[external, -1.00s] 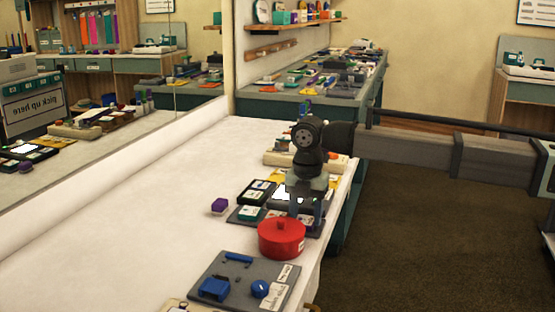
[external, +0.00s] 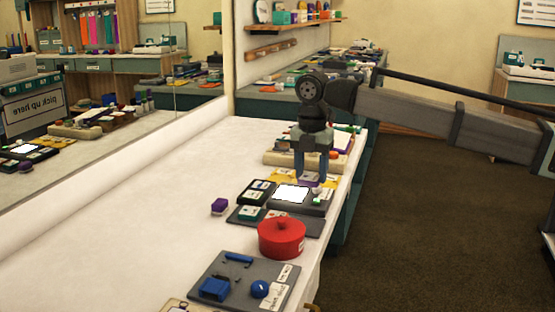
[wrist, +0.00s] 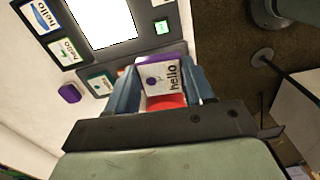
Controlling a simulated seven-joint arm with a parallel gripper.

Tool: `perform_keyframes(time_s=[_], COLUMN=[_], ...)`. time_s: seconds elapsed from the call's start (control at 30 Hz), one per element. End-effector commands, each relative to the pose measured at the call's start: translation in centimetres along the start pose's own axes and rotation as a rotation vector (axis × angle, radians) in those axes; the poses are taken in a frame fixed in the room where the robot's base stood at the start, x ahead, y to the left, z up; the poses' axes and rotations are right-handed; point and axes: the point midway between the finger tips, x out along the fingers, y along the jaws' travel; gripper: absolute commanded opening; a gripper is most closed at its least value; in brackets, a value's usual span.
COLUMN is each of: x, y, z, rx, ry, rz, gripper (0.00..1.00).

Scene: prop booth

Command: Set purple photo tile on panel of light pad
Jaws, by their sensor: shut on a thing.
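My gripper (external: 310,178) is shut on the purple photo tile (external: 308,181), raised above the table. In the wrist view the tile (wrist: 160,78) sits between the two fingers. Its white face shows a purple dot and the word "hello", and its edge is purple. The light pad (external: 312,208) is dark with a bright white panel (external: 291,193). In the wrist view the panel (wrist: 100,22) is at the upper left, beyond the tile and apart from it. The panel looks bare.
A red lidded pot (external: 282,238) stands near the light pad; part shows below the tile in the wrist view. A dark tray of tiles (external: 262,186) lies left of the pad, with a teal tile (external: 249,212) nearby. A purple block (external: 219,206) stands farther left. The left table is clear.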

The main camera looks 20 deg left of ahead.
Motion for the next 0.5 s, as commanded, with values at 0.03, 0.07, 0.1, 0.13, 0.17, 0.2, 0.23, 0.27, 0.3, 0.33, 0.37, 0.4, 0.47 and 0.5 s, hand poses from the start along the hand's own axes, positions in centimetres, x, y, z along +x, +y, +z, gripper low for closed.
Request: perform_keyframes(time_s=[0.03,0.07,0.1,0.13,0.17,0.2,0.23,0.27,0.3,0.33,0.37,0.4,0.47,0.5], x=[0.2,0.4,0.6,0.8,0.9,1.1,1.2,1.3,1.4,1.3,1.3,1.3,1.3,1.3], y=[1.1,1.6,2.4,2.9,3.6,4.4,5.1,5.8,6.6,7.1,7.5,7.8,7.5,7.5], z=[1.7,2.5,3.6,4.4,5.0,5.8,6.2,6.4,6.6,6.5,6.5,6.5,6.5,6.5], rx=[0.020,0.030,0.041,0.050,0.053,0.057,0.053,0.045,0.031,0.015,-0.001,-0.025,-0.050,-0.061], ry=[0.000,0.001,0.001,0.001,0.001,0.001,0.002,0.002,0.002,0.001,0.001,0.000,0.000,-0.001], rz=[-0.005,-0.007,-0.010,-0.013,-0.014,-0.015,-0.015,-0.014,-0.011,-0.007,-0.003,0.002,0.006,0.007], gripper=[0.23,0.23,0.23,0.23,0.23,0.23,0.23,0.23,0.23,0.23,0.23,0.23,0.23,0.23])
